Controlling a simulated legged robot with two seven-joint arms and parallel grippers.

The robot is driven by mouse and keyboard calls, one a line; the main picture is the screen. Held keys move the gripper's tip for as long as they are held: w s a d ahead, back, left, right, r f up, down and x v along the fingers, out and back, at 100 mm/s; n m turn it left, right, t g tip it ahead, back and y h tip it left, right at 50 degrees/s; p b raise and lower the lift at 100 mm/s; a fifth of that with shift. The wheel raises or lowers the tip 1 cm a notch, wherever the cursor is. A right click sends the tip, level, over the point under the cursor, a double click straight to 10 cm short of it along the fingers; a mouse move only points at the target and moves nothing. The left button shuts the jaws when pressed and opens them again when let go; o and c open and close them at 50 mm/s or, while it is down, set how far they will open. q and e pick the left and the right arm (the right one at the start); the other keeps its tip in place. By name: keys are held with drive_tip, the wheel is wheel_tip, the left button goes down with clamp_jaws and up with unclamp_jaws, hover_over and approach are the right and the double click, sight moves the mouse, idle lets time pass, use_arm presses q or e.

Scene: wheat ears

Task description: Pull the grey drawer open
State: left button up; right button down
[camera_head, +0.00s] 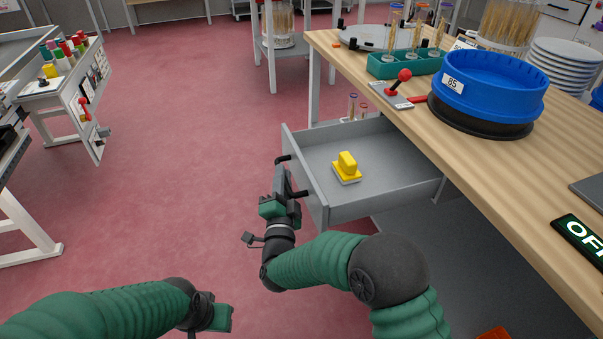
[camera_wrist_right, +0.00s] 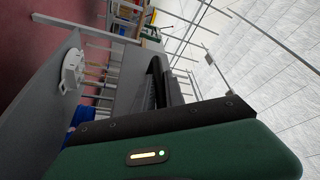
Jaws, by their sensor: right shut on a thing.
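The grey drawer (camera_head: 385,150) stands well out from under the wooden table, with its inside showing in the head view. Its black handle (camera_head: 299,194) is on the front panel, partly hidden by my right gripper (camera_head: 281,178). My right gripper is shut on the handle, at the drawer's front. In the right wrist view, dark jaw parts (camera_wrist_right: 160,85) fill the middle, and the grip itself is hidden. My left gripper (camera_head: 221,318) is low in the head view, away from the drawer; its fingers cannot be made out.
A yellow block on a pale base (camera_head: 346,167) sits inside the drawer. The wooden table (camera_head: 490,155) bears a blue sieve (camera_head: 490,85), a teal rack (camera_head: 405,65) and a red-knobbed lever (camera_head: 402,78). The red floor (camera_head: 190,130) left of the drawer is clear.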

use_arm(q)
drive_tip(key=shift+f, duration=0.1)
use_arm(e)
drive_tip(key=shift+s+a+f, duration=0.15)
drive_tip(key=shift+a, duration=0.2)
drive_tip(key=shift+s+a+f, duration=0.15)
drive_tip(key=shift+a, duration=0.2)
drive_tip(key=c, duration=1.4)
unclamp_jaws()
drive_tip(key=shift+c, duration=0.2)
drive_tip(key=shift+o, duration=0.2)
drive_tip(key=shift+r, duration=0.15)
drive_tip(key=shift+w, duration=0.1)
